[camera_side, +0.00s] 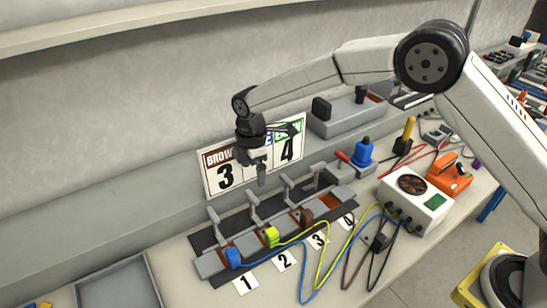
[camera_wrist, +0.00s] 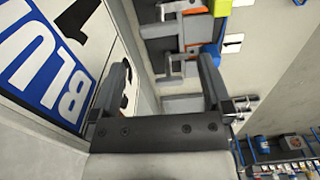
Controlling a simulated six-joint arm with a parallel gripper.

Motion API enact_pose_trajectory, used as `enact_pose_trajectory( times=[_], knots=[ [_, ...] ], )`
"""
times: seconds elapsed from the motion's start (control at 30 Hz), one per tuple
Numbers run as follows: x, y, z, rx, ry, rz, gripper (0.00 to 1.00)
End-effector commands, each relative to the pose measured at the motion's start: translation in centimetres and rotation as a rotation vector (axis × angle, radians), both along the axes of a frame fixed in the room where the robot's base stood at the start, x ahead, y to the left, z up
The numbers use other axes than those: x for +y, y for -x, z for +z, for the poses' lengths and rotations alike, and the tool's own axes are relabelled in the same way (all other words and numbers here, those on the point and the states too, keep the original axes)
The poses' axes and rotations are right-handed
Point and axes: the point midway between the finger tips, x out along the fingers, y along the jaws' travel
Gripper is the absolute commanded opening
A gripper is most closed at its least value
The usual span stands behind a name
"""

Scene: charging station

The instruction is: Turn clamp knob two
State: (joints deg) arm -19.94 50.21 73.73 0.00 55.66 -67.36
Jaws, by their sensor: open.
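A row of clamps with grey upright levers stands on a dark base, with number cards 1 to 4 in front. Clamp two's lever knob (camera_side: 251,195) is the second from the left, behind the yellow plug (camera_side: 271,236) and card 2 (camera_side: 284,261). My gripper (camera_side: 254,170) hangs above and behind the row, near the wall sign. Its fingers are apart with nothing between them. In the wrist view my gripper (camera_wrist: 162,68) shows both fingers spread, with grey clamp parts beyond. I cannot tell which clamp those belong to.
A sign board (camera_side: 224,175) leans on the wall close behind my gripper. Cables run right towards a white box (camera_side: 433,212). A grey tray (camera_side: 118,286) lies at front left.

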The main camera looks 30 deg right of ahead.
Motion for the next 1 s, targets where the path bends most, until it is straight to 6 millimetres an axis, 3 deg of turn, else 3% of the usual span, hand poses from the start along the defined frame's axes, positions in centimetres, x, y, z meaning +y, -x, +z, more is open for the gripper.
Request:
enact_pose_trajectory(
  times=[0.57,1.0],
  knots=[
    [0.8,-0.3,-1.4,0.008,0.003,0.048,1.00],
    [0.8,-0.3,-6.4,0.008,0.003,0.047,1.00]
  ],
)
